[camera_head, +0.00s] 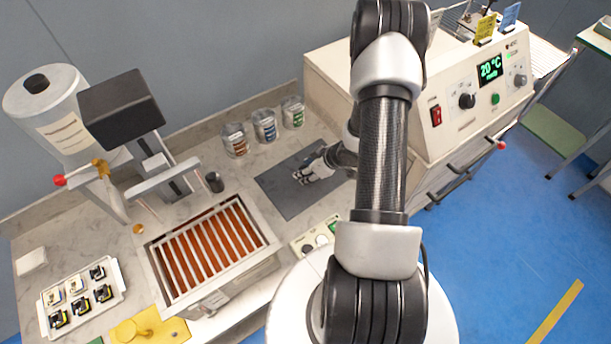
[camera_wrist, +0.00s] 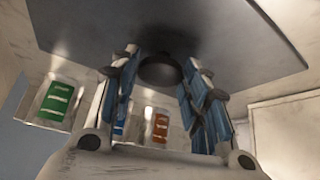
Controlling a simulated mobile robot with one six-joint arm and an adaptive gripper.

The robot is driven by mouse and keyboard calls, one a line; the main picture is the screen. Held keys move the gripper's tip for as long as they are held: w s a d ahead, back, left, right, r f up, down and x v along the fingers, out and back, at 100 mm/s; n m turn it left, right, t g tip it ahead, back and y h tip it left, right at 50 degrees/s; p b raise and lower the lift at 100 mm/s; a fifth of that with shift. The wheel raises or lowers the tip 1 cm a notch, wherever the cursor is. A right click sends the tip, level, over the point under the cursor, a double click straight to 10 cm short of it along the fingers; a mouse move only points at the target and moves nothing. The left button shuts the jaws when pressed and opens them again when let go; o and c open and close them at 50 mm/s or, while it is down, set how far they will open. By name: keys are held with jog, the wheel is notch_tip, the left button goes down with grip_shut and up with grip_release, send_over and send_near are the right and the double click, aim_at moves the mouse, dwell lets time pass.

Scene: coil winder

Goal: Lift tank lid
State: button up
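The tank lid looks to be the flat dark grey plate (camera_head: 279,191) lying on the counter; it fills the top of the wrist view (camera_wrist: 90,25). A round black knob (camera_wrist: 160,71) shows on the plate in the wrist view; I cannot make it out in the head view. My gripper (camera_head: 303,177) is low over the plate. In the wrist view my gripper (camera_wrist: 163,80) is open, its blue-padded fingers on either side of the knob, with small gaps visible. The open tank (camera_head: 208,250) stands to the left, with metal bars over orange-brown contents.
Several jars with coloured labels, such as the green one (camera_head: 292,112), stand behind the plate. A large machine with a display (camera_head: 490,70) is at right. A white tray of small parts (camera_head: 83,300) and a yellow pad (camera_head: 165,330) lie at front left.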

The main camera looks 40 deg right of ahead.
grip_shut()
dwell(0.4)
